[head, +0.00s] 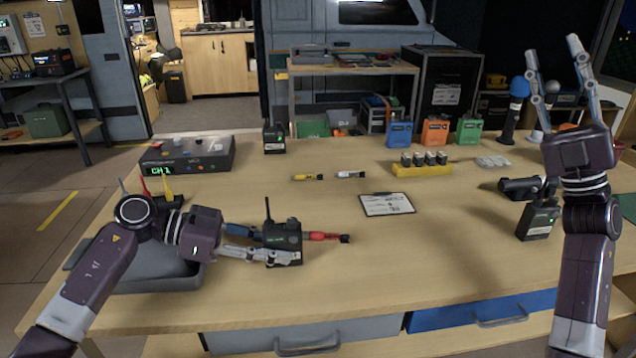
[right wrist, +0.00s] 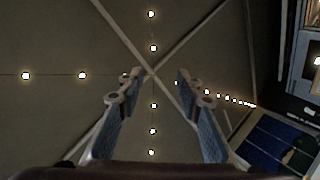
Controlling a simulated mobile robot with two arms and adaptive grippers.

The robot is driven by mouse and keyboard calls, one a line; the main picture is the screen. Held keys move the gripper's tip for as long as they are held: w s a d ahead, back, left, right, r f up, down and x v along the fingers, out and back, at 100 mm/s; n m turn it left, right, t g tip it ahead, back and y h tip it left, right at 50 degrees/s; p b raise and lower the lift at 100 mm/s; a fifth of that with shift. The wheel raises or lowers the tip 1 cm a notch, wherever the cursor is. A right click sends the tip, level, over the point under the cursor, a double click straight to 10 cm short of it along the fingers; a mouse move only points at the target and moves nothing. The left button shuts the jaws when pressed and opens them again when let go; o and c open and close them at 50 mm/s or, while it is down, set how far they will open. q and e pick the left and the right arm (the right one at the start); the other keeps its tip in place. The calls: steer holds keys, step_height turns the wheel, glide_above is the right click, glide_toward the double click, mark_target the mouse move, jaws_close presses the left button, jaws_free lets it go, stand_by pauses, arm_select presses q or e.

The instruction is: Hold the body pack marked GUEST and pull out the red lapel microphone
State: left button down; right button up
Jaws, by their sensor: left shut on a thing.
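A black body pack (head: 285,232) with a short antenna lies on the table's front left; its label is too small to read. My left gripper (head: 284,253) is shut on this pack from the left. A red plug-like piece with a black tip (head: 324,237), which looks like the red lapel microphone, sticks out of the pack's right side. My right gripper (head: 553,48) is raised at the right, far from the pack, fingers up, open and empty. The right wrist view shows its spread fingers (right wrist: 153,88) against the ceiling.
A grey tray (head: 190,283) lies under my left arm. Another black pack (head: 538,220) stands at the right, and one (head: 273,139) stands at the back. A clipboard (head: 387,205) and yellow battery holder (head: 422,170) lie mid-table. Table right of the held pack is clear.

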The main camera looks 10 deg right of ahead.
steer(key=w+a+r+n+g+y, duration=0.2)
steer(key=a+r+n+g+y, duration=0.1)
steer(key=a+n+g+y, duration=0.95)
steer(key=s+a+f+n+g+h, duration=0.3)
steer(key=a+n+g, duration=0.4)
steer(key=a, duration=0.8)
steer(key=s+a+f+n+g+h, duration=0.1)
steer(key=a+f+n+g+h, duration=0.4)
steer(key=a, duration=1.1)
steer(key=n+h, duration=0.7)
steer(key=h, duration=1.2)
glide_toward(317, 233)
steer(key=shift+t, duration=0.35)
steer(key=f, duration=0.6)
steer(key=w+f, duration=0.1)
steer(key=f, duration=0.2)
steer(key=shift+f, duration=0.1)
steer(key=shift+c, duration=0.2)
